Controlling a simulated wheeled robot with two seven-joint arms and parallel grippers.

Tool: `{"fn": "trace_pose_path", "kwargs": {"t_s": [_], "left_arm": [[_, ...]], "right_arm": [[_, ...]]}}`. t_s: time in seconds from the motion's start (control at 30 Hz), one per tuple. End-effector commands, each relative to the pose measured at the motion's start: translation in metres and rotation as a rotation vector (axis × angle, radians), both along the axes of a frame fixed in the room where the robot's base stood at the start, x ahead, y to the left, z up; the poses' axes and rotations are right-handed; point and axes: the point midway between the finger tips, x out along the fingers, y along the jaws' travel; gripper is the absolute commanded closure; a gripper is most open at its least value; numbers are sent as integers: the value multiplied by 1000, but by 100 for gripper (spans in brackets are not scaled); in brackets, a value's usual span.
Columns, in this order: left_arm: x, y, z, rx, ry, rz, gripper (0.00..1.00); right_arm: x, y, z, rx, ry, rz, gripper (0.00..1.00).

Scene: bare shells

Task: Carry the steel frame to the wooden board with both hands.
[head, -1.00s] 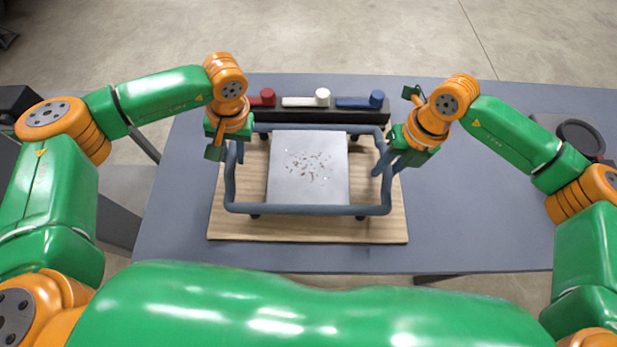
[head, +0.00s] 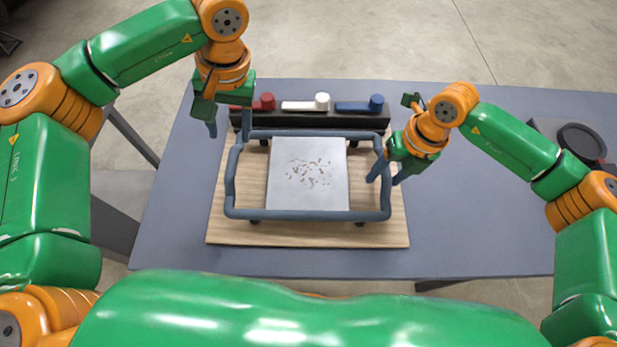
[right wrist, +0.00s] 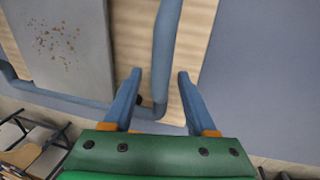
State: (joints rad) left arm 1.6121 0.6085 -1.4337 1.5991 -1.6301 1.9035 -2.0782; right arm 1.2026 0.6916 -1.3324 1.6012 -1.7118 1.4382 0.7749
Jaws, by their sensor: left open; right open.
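The steel frame (head: 300,215), a blue-grey tube loop around a pale speckled plate (head: 307,174), sits on the wooden board (head: 300,234), with board showing on all sides but the back. My left gripper (head: 227,125) is open and empty, raised above the frame's back left corner. My right gripper (head: 383,172) is open at the frame's right side. In the right wrist view its two fingers (right wrist: 158,95) stand apart on either side of the frame's side tube (right wrist: 165,50), not closed on it.
A black rack (head: 310,118) behind the board holds red (head: 266,101), white (head: 322,101) and blue (head: 376,102) handled pieces. A dark round object (head: 581,140) lies at the table's far right.

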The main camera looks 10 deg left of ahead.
Motion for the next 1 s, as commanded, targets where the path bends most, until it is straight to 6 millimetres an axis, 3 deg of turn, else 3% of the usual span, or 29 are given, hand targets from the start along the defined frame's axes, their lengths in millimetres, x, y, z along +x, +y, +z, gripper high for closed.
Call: {"fn": "trace_pose_path", "kwargs": {"t_s": [0.17, 0.4, 0.53, 0.7, 1.0], "left_arm": [[0, -2, 9, -1, 1, 0, 43], [0, -2, 9, -1, 1, 0, 43], [0, -2, 8, -1, 1, 0, 43], [0, -2, 8, -1, 1, 0, 43], [0, -2, 8, -1, 1, 0, 43]], "right_arm": [[1, -3, 14, 0, -4, -1, 43], [2, -16, 80, 1, -6, -1, 43], [2, -21, 106, 1, -4, -1, 43], [2, -24, 118, 0, -1, 0, 43], [1, -24, 118, 1, 0, 0, 43]]}}
